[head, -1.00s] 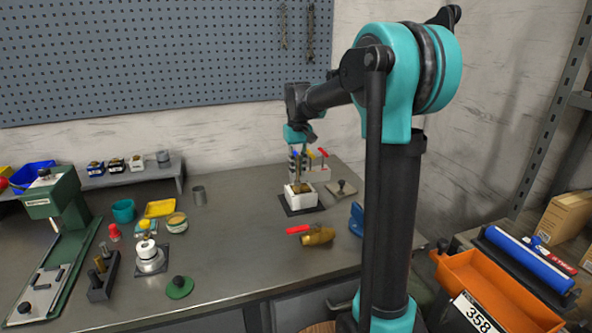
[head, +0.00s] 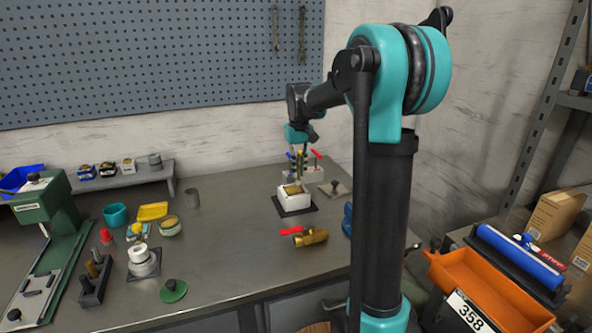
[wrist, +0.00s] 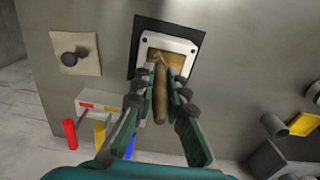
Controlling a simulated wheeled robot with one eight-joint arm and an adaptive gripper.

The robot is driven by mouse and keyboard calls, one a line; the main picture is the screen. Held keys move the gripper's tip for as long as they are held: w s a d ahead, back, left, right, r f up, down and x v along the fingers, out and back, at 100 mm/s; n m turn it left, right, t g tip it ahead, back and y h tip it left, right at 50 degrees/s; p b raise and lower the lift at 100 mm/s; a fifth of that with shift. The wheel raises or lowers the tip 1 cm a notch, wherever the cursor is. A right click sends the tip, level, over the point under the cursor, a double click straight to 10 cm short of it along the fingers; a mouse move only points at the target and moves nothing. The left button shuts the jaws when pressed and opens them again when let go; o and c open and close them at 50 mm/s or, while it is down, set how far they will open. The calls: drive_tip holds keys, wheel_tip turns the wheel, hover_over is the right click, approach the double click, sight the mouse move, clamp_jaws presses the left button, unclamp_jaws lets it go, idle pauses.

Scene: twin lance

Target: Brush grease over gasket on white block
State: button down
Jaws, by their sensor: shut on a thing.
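The white block (head: 294,204) sits on a dark square mat toward the back of the bench. In the wrist view the white block (wrist: 172,40) frames a tan-brown gasket area (wrist: 153,57). My gripper (wrist: 163,78) is shut on a brown-handled brush (wrist: 160,100), with a finger on each side of the handle. The brush's far end overlaps the gasket area; I cannot tell whether it touches. Its tip is hard to make out, and the fingers hide part of the block. In the head view my gripper (head: 296,165) is small, just above the block.
A rack with red, yellow and blue handles (wrist: 90,107) stands close behind the block. A square plate with a dark knob (wrist: 75,53) lies beside it. A brass valve with a red handle (head: 310,237) lies in front. Open bench lies left of the block.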

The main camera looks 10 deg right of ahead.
drive_tip(key=shift+d, duration=0.25)
drive_tip(key=shift+w+d, duration=0.15)
drive_tip(key=shift+d, duration=0.35)
drive_tip(key=shift+a, duration=0.15)
drive_tip(key=shift+a, duration=0.55)
drive_tip(key=shift+s+a, duration=0.15)
drive_tip(key=shift+s, duration=0.05)
drive_tip(key=shift+s+a, duration=0.2)
drive_tip(key=shift+a, duration=0.95)
drive_tip(key=shift+a, duration=0.1)
drive_tip(key=shift+s+a, duration=0.15)
drive_tip(key=shift+a, duration=0.35)
